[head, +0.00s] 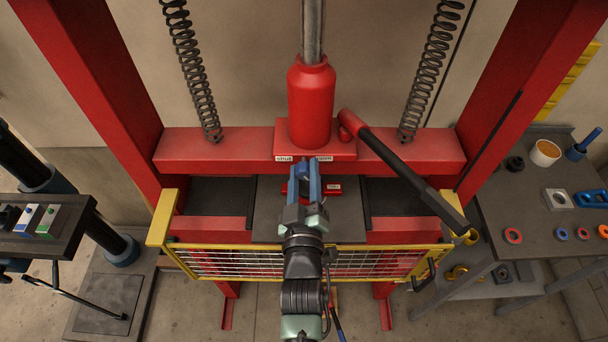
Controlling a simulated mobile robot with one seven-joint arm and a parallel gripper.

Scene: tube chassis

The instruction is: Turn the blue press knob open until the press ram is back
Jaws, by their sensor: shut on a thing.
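The red press jack (311,100) stands upright on the red crossbeam (215,150). A steel rod (312,30) rises from its top and leaves the picture, so how far the ram is out cannot be told. The blue press knob (303,169) is at the jack's foot, between labels reading "shut" (284,158) and "open" (324,158). My gripper (304,174) reaches in from the front, over the guard, and is shut on the knob. Its fingers hide much of the knob, so its turn angle is unclear.
A black pump lever (410,175) slopes down to the right of my gripper. A yellow-framed mesh guard (230,262) crosses below my arm. Springs (192,75) hang either side. A right bench (520,210) holds rings and tools; a dark stand (70,222) is left.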

